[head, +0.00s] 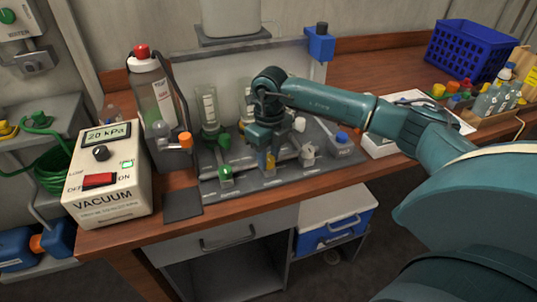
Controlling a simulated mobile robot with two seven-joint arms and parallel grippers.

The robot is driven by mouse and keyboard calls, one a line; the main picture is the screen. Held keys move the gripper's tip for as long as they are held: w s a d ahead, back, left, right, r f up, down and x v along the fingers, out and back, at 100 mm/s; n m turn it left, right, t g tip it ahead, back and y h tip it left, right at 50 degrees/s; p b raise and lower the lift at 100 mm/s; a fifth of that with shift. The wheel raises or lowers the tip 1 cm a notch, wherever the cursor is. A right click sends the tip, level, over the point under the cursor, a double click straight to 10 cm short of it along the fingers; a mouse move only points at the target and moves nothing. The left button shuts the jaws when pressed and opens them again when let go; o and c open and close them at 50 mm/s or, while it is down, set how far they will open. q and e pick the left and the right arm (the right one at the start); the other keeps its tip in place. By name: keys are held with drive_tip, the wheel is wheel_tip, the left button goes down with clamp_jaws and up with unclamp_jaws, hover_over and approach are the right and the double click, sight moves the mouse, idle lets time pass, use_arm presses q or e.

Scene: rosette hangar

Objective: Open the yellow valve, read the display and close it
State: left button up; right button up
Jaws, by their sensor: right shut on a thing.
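My right arm reaches in from the right. Its gripper (264,150) points down over the grey manifold board and is shut on the yellow valve (270,165). Only a small yellow part shows; the gripper hides the rest, so I cannot tell how the valve is turned. The display (107,135) is on the front of the cream vacuum box (112,185) at the left and reads 20 kPa. My left gripper is not in view.
Green valves (226,174) stand left of my gripper, and a grey-white one (307,152) stands to its right. A red-capped bottle (153,95) is beside the vacuum box. A blue crate (470,52) and a tray of small bottles (492,105) are at the right.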

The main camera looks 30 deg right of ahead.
sight(269, 158)
drive_tip(key=o, duration=1)
drive_tip(key=shift+c, duration=0.2)
use_arm(q)
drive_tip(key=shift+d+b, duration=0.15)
drive_tip(key=shift+b, duration=0.4)
use_arm(e)
wheel_tip(269, 158, up, 13)
drive_tip(key=shift+d+r, duration=0.15)
drive_tip(key=shift+d, duration=0.05)
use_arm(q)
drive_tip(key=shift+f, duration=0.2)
